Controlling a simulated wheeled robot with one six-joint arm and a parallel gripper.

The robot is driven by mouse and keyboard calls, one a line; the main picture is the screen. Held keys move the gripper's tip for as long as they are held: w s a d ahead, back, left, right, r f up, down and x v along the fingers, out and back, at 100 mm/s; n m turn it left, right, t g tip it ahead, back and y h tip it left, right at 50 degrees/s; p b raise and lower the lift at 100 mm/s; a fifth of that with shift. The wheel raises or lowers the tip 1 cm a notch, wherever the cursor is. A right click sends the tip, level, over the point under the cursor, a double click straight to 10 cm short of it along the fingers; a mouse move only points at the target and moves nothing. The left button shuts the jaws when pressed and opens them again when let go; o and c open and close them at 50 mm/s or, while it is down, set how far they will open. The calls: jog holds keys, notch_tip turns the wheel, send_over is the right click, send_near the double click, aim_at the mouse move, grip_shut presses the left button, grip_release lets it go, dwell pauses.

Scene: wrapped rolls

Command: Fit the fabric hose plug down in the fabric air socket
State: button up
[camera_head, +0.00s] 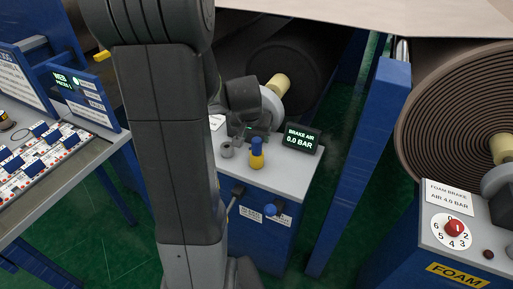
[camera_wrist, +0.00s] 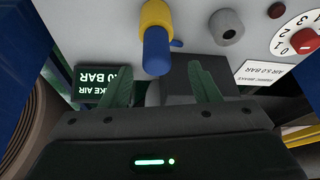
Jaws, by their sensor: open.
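What looks like the fabric hose plug, blue above and yellow below (camera_head: 257,153), stands upright on the grey cabinet top. It also shows at the top of the wrist view (camera_wrist: 156,38), with a small blue lug at its side. What looks like the fabric air socket, a short grey cylinder with a dark hole (camera_head: 227,151), is left of it; in the wrist view the socket (camera_wrist: 227,27) is to its right. My gripper (camera_head: 252,125) is over the cabinet's back part. Its two green fingers (camera_wrist: 162,84) are apart and empty, with the plug beyond their tips.
A brake air display (camera_head: 300,139) reading 0.0 BAR stands right of the plug. A blue post (camera_head: 360,160) and a foam brake cabinet (camera_head: 465,235) are at right. A dial (camera_wrist: 303,40) shows in the wrist view.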

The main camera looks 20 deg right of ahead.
aim_at(256, 140)
jog(key=shift+x, duration=2.95)
jog(key=shift+s, duration=0.15)
